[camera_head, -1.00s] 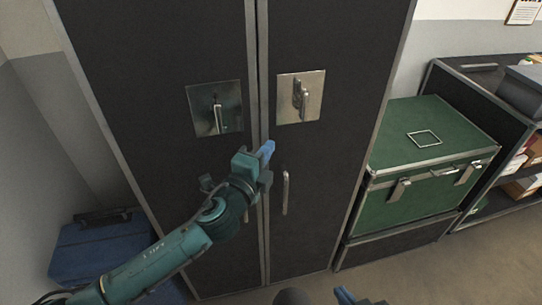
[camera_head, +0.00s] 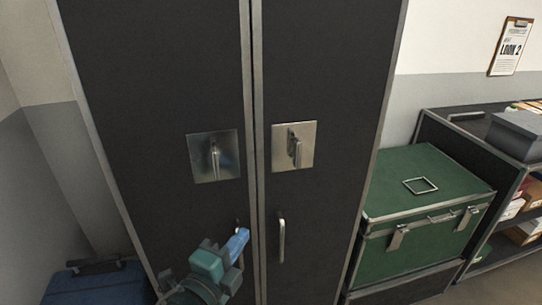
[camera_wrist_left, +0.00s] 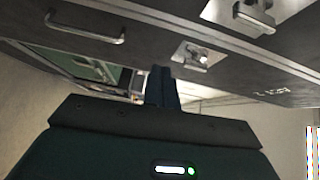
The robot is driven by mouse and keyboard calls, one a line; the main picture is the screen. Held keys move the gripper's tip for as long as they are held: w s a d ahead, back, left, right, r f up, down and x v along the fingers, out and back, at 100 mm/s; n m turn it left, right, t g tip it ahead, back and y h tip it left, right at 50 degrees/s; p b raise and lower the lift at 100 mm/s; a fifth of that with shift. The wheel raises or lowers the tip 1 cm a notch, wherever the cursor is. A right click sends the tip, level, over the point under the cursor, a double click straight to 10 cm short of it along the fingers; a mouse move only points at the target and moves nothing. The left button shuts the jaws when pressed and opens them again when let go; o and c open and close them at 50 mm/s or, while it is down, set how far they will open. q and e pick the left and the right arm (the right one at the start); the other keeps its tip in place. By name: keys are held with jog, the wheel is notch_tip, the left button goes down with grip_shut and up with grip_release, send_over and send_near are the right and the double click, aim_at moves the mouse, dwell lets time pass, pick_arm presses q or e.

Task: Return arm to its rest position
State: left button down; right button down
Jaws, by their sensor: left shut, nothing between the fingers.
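My left gripper (camera_head: 238,243) is shut and empty, low in front of the dark wardrobe doors, left of the centre seam. Its blue fingers also show in the left wrist view (camera_wrist_left: 161,88), pressed together with nothing between them. The teal left arm comes in from the bottom of the head view and is mostly cut off there. I cannot tell from the pictures whether the fingertips touch the door. My right gripper does not show.
The tall black wardrobe (camera_head: 160,90) has two latch plates (camera_head: 212,157) (camera_head: 294,146) and a bar handle (camera_head: 281,238); its doors look shut. A green trunk (camera_head: 425,205) and a shelf unit (camera_head: 470,135) stand right. A blue case (camera_head: 95,285) lies lower left.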

pick_arm(q)
jog(key=s+a+f+n+g+y+p, duration=0.1)
jog(key=s+a+f+n+g+p, duration=0.1)
jog(key=s+f+n, duration=0.5)
jog(key=s+a+f+n+g+y+p, duration=0.2)
jog(key=s+a+f+n+g, duration=0.1)
jog(key=s+f+n, duration=0.4)
notch_tip(320, 180, down, 3)
jog(key=n+g, duration=0.1)
jog(key=n, duration=0.3)
jog(key=shift+s+a+n, duration=0.2)
jog(key=shift+s+n, duration=0.15)
jog(key=shift+n, duration=0.05)
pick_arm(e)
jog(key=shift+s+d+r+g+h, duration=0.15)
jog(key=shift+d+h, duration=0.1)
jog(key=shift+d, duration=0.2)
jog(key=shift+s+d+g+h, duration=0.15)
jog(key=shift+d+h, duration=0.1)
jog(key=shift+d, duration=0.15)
pick_arm(q)
jog(key=shift+f, duration=0.1)
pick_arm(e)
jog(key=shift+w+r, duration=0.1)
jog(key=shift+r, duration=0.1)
pick_arm(q)
jog(key=c, duration=2.1)
grip_release()
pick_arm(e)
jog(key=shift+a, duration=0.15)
